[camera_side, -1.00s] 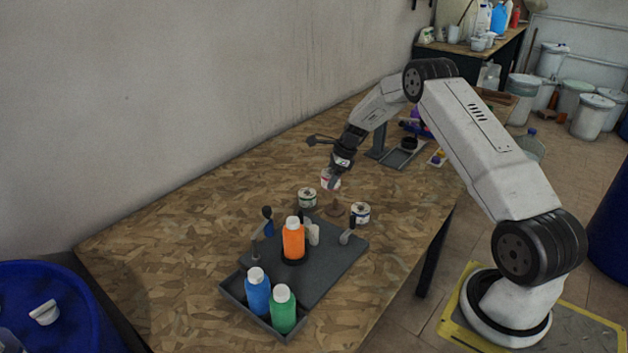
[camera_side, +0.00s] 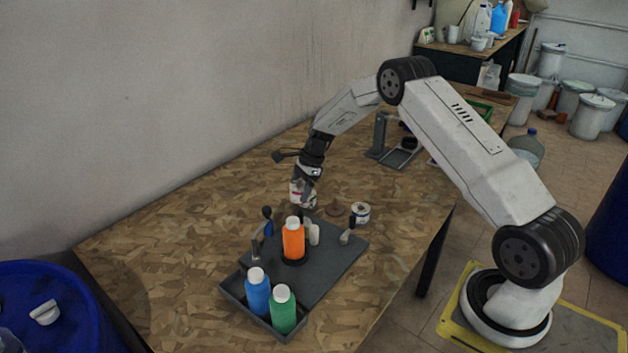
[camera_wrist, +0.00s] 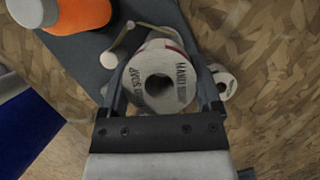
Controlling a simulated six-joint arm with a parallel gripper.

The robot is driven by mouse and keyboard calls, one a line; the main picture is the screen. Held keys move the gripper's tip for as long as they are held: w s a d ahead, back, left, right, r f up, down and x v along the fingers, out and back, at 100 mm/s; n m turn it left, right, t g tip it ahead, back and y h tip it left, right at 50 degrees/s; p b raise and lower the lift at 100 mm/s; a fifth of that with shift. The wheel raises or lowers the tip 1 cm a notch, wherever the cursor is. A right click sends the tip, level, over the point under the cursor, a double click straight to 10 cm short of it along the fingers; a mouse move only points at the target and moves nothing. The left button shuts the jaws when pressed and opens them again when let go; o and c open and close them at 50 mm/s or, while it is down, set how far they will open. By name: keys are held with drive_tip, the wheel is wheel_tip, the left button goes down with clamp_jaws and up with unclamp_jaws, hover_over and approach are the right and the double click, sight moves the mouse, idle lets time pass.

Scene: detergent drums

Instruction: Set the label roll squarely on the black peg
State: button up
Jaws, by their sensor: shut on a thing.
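My gripper (camera_side: 304,190) is shut on a white label roll (camera_side: 302,197) with reddish marks, above the board's far edge. In the wrist view the roll (camera_wrist: 160,82) sits between the two fingers (camera_wrist: 162,92), its round core hole and the printed words "HAND SOAP" facing the camera. A second roll (camera_wrist: 223,82) shows partly behind the right finger. Another white roll (camera_side: 360,212) stands on the table to the right. I cannot make out the black peg with certainty; a short dark round piece (camera_side: 409,143) sits on the grey stand at the back.
A tray in front holds a blue bottle (camera_side: 258,292) and a green bottle (camera_side: 283,309). The wooden tabletop (camera_side: 180,240) is clear at left.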

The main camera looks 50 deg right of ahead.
sight(300, 212)
drive_tip(key=shift+f, duration=1.45)
drive_tip(key=shift+f, duration=2.9)
idle(1.2)
idle(0.4)
drive_tip(key=o, duration=1.1)
drive_tip(key=shift+r, duration=0.15)
drive_tip(key=shift+r, duration=3.6)
